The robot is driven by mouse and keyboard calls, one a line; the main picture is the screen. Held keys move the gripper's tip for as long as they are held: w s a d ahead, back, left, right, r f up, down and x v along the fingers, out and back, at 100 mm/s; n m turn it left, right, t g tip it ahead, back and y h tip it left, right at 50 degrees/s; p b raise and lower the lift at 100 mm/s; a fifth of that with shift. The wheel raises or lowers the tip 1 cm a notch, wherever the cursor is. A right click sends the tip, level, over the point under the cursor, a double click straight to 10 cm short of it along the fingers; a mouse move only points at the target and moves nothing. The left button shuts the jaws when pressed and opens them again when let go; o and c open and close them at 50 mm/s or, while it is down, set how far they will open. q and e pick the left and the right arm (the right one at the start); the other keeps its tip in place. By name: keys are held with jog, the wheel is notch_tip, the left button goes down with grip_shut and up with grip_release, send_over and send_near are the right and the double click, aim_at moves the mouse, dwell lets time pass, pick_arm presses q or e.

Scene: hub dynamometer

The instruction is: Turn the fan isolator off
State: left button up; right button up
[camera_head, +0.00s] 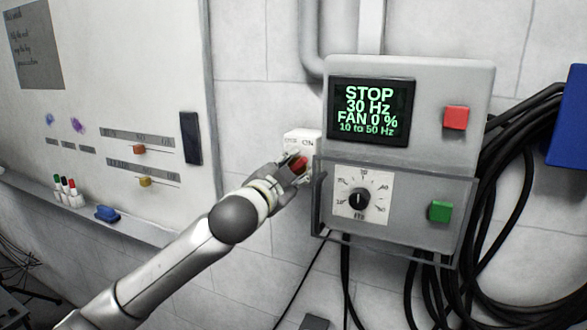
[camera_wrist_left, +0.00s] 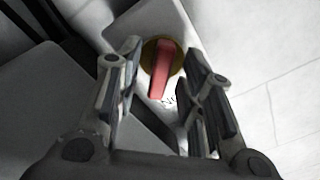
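The fan isolator is a small pale box (camera_head: 301,136) on the wall, left of the grey control box, with an "ON" label at its top. Its red handle (camera_head: 299,164) partly shows in the head view beside my left gripper (camera_head: 290,172). In the left wrist view the red handle (camera_wrist_left: 160,72) sits on a round yellow-brown plate (camera_wrist_left: 151,50), between the two open fingers of my left gripper (camera_wrist_left: 160,92). There is a gap on each side of the handle. My right gripper is in neither view.
The grey control box (camera_head: 480,100) carries a screen (camera_head: 371,110) reading STOP, 30 Hz, FAN 0 %, a red button (camera_head: 455,118), a green button (camera_head: 440,211) and a black dial (camera_head: 360,199). A clear guard surrounds its lower part. Black cables hang right; a whiteboard (camera_head: 120,70) is left.

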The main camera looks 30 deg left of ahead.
pick_arm(q)
jog(key=shift+c, duration=0.4)
grip_shut()
jog(key=shift+n, duration=0.3)
jog(key=n, duration=0.3)
jog(key=shift+n, duration=0.3)
jog(key=n, duration=0.3)
jog(key=shift+a+n, duration=0.15)
jog(key=shift+n, duration=0.25)
jog(key=n+p, duration=0.1)
jog(key=n, duration=0.4)
jog(key=shift+a+r+p, duration=0.1)
jog(key=shift+a+p, duration=0.05)
jog(key=shift+p, duration=0.2)
jog(key=shift+a+n+p, duration=0.1)
jog(key=shift+n+p, duration=0.95)
jog(key=shift+n, duration=1.45)
